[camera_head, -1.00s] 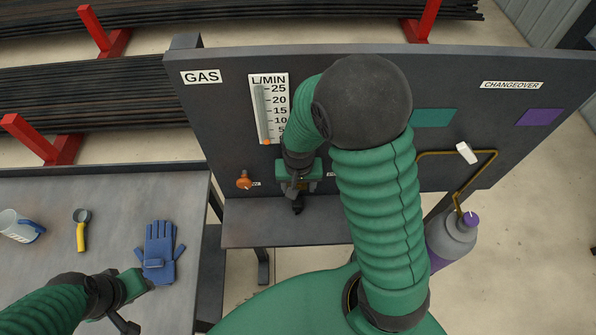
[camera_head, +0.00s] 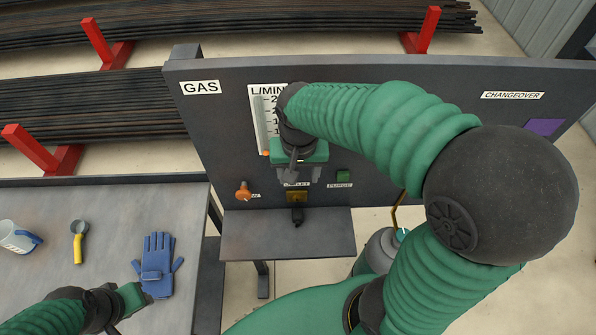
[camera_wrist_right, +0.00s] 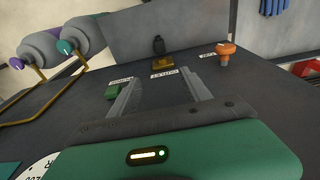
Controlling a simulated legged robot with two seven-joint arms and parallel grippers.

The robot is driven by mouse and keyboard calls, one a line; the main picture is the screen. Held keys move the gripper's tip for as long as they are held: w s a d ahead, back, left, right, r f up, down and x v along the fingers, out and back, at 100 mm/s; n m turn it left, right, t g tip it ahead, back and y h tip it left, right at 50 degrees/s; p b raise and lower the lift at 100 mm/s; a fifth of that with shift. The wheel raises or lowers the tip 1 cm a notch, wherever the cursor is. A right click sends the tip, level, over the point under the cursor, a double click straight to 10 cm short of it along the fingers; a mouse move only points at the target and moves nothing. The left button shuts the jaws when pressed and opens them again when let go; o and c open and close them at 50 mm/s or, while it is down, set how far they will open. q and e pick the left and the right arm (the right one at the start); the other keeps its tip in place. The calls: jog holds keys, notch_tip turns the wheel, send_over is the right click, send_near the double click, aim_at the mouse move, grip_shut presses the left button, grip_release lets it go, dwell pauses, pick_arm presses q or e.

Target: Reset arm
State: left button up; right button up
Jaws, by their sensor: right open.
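My right arm reaches over from the right in the head view. Its gripper (camera_head: 292,178) is in front of the gas panel (camera_head: 225,130), just above the brass outlet (camera_head: 297,196). In the right wrist view its two fingers (camera_wrist_right: 160,92) are spread with nothing between them. Beyond them show the outlet (camera_wrist_right: 162,63), the green purge button (camera_wrist_right: 113,91) and the orange knob (camera_wrist_right: 225,50). My left gripper (camera_head: 146,297) is low at the left, by the blue glove (camera_head: 157,264); its fingers are too unclear to judge.
The flow gauge (camera_head: 259,128) is partly covered by my right arm. A grey bottle with a teal valve (camera_head: 402,235) stands below the panel; the wrist view shows two bottles. A mug (camera_head: 18,238) and a yellow-handled tool (camera_head: 78,243) lie on the left bench (camera_head: 110,200).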

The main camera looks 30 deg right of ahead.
jog(key=s+a+f+n+b, duration=0.1)
jog(key=f+n+b, duration=0.1)
jog(key=f+b, duration=0.2)
jog(key=s+a+f+n+b, duration=0.1)
jog(key=a+f+n+b, duration=0.1)
jog(key=f, duration=0.7)
jog(key=s+a+f+n+t+b, duration=0.1)
jog(key=f+n+b, duration=0.1)
jog(key=f+b, duration=0.3)
jog(key=shift+s+a+f+y+b, duration=0.1)
jog(key=shift+s+f+y+b, duration=0.1)
jog(key=shift+f, duration=0.25)
jog(key=shift+s+a+f+y+b, duration=0.1)
jog(key=shift+s+f+y+b, duration=0.1)
jog(key=shift+f, duration=0.25)
jog(key=shift+a+f, duration=0.1)
jog(key=shift+f, duration=0.05)
jog(key=shift+r+p, duration=0.2)
jog(key=shift+p, duration=0.1)
jog(key=shift+s, duration=0.1)
jog(key=shift+r, duration=0.15)
